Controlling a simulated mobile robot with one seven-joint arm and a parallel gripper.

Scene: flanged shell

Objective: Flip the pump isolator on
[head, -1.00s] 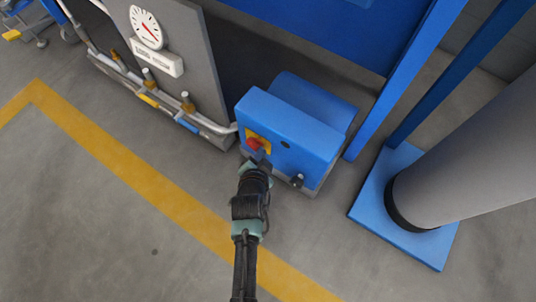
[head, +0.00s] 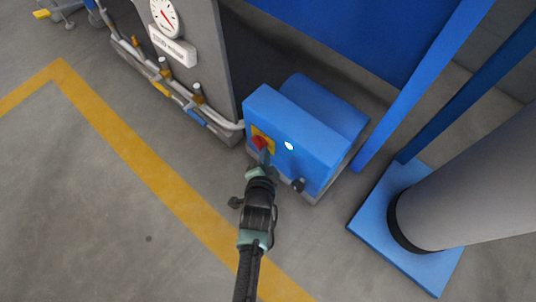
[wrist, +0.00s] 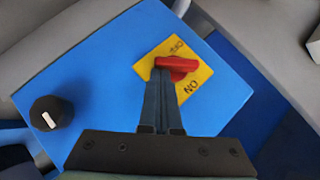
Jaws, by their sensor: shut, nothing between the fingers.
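The pump isolator is a red handle (head: 259,142) on a yellow plate (head: 268,134), set in the front of a blue pump housing (head: 312,150). In the wrist view the red handle (wrist: 178,64) lies roughly crosswise on the yellow plate (wrist: 203,73), which bears OFF above and ON below. My gripper (head: 264,160) is shut and empty. In the wrist view its fingertips (wrist: 163,74) are together at the handle's left end; whether they touch it I cannot tell.
A black knob (head: 298,185) sticks out of the housing's lower right; it also shows in the wrist view (wrist: 50,113). Pipes with valves (head: 180,95) run at the left below a gauge (head: 165,17). A grey column (head: 455,195) stands at right.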

